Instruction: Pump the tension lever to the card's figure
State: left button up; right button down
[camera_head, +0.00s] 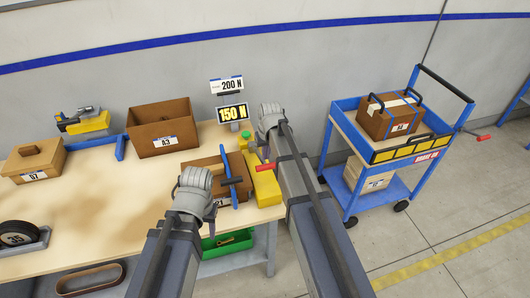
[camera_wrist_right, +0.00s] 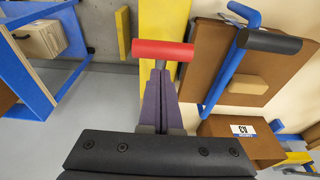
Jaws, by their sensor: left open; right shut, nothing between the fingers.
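The white card (camera_head: 227,85) reads 200 N. The lit display (camera_head: 233,113) below it reads 150 N. The tension lever's red handle (camera_head: 265,167) sticks out beside my right arm, over the yellow base (camera_head: 266,188). In the right wrist view, the red handle (camera_wrist_right: 162,49) lies across the tips of my right gripper (camera_wrist_right: 160,78). Its fingers are shut with nothing between them; I cannot tell if they touch the handle. My right arm hides part of the lever in the head view.
A blue bar with a black handle (camera_wrist_right: 268,41) stands close beside the lever, over a brown box (camera_head: 206,165). A blue cart (camera_head: 390,150) is right of the table.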

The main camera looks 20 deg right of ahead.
aim_at(269, 192)
pick_arm(q)
jog(key=shift+f, duration=0.5)
pick_arm(e)
jog(key=shift+s+f, duration=0.35)
jog(key=shift+f, duration=0.1)
jog(key=shift+f+b, duration=0.1)
jog(key=shift+b, duration=0.2)
jog(key=s+f+t+b, duration=0.1)
jog(key=f+b, duration=0.2)
jog(key=b, duration=0.1)
jog(key=s+f+t+b, duration=0.1)
jog(key=f+b, duration=0.2)
jog(key=b, duration=0.1)
jog(key=s+f+t+b, duration=0.1)
jog(key=f+t+b, duration=0.1)
jog(key=f+b, duration=0.2)
jog(key=shift+s+d+f+b, duration=0.1)
jog(key=shift+s+b, duration=0.2)
jog(key=shift+b, duration=0.15)
pick_arm(q)
notch_tip(269, 192, down, 13)
jog(key=shift+s+f, duration=0.15)
jog(key=shift+s, duration=0.05)
pick_arm(e)
jog(key=shift+s, duration=0.25)
